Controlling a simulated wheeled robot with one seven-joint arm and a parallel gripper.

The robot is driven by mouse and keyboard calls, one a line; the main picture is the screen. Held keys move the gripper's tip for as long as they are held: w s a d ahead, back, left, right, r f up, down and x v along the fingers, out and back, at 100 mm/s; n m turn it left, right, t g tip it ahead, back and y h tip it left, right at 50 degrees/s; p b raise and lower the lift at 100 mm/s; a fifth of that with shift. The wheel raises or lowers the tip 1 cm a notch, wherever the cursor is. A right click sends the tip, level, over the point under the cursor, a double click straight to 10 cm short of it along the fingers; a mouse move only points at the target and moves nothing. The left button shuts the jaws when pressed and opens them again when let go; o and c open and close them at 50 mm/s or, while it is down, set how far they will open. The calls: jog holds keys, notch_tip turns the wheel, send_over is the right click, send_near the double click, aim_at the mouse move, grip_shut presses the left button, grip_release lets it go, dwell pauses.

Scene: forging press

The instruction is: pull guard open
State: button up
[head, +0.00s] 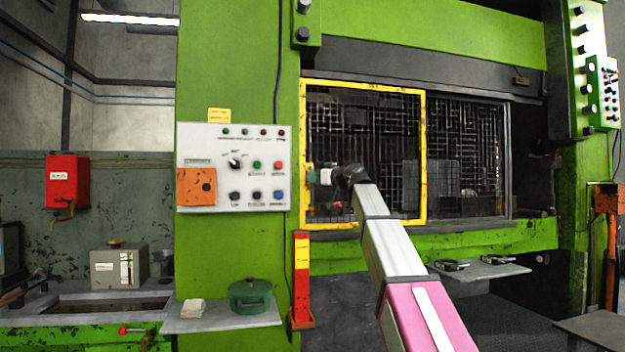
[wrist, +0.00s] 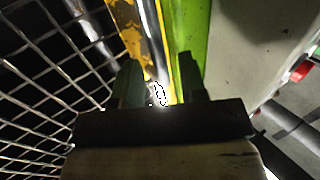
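The guard (head: 423,150) is a yellow-framed wire mesh panel on the front of the press. Its left edge stands close beside the green press column. My gripper (head: 311,175) is at the left edge of the guard, around mid-height. In the wrist view, the two dark green fingers of my gripper (wrist: 160,84) stand apart. The guard's yellow edge (wrist: 153,45) and a bright metal strip show beyond and between them. The mesh is on the left and the green column on the right. Whether the fingers touch anything between them cannot be seen.
A white control panel (head: 234,148) is on the green column (head: 225,50) left of the guard. A red-orange post (head: 301,280) stands below the guard's left corner. A shelf with a green pot (head: 250,297) is at lower left. A fixed mesh (head: 465,150) shows right of the guard.

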jog(key=shift+x, duration=1.05)
grip_shut()
send_near(419, 177)
jog(key=x, duration=0.4)
jog(key=shift+w+a, duration=0.25)
jog(key=shift+a, duration=0.05)
jog(key=shift+d+f, duration=0.1)
grip_release()
